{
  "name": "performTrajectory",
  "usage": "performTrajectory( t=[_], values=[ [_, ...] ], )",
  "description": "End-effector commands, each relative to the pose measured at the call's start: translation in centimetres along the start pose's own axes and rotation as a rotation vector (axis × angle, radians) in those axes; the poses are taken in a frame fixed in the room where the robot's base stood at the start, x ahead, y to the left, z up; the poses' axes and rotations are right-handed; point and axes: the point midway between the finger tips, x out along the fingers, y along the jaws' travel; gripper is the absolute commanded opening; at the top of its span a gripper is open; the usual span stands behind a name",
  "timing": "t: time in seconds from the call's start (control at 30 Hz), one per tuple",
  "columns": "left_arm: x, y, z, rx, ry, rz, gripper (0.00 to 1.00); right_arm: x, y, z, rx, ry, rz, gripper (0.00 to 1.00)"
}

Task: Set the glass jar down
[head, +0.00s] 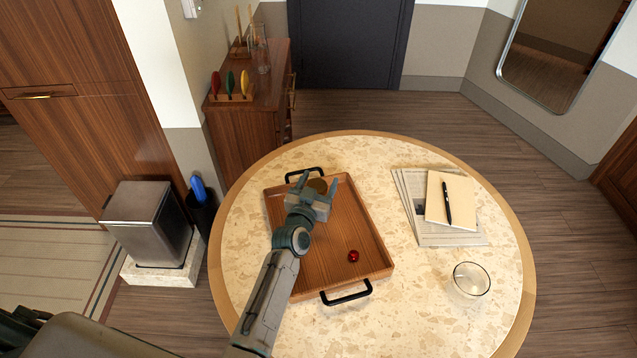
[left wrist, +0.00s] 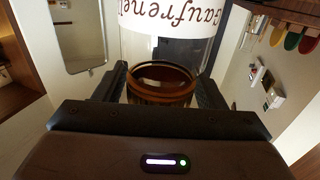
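The glass jar (left wrist: 166,48) fills the middle of the left wrist view, with a white label with dark lettering and a brown ring towards the gripper. My left gripper (left wrist: 162,86) has one finger at each side of it and appears shut on it. In the head view, my left gripper (head: 318,190) is over the far part of the wooden tray (head: 372,232). Only a round brown part of the jar (head: 318,186) shows between the fingers. Whether the jar touches the tray is hidden. My right gripper is not in view.
The tray, with black handles, stands on a round table (head: 420,330). A small red ball (head: 353,255) lies near its front. Right of it are papers with a notebook (head: 450,200) and pen, and a clear glass bowl (head: 471,280). The tray's middle is clear.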

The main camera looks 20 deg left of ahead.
Motion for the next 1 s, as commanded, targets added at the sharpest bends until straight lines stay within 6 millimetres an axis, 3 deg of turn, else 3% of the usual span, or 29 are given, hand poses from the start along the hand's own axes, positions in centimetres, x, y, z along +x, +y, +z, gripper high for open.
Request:
performTrajectory(
  t=[0.4, 0.8, 1.0],
  values=[
    [-0.2, 0.0, -0.4, 0.000, -0.001, 0.000, 0.70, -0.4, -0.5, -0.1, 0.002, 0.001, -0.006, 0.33],
    [-6.4, 0.0, 0.0, 0.000, 0.000, 0.000, 0.70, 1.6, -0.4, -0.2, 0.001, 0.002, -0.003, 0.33],
    [-7.5, 0.0, -0.3, 0.000, 0.000, 0.000, 0.70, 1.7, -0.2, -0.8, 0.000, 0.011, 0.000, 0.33]
  ],
)
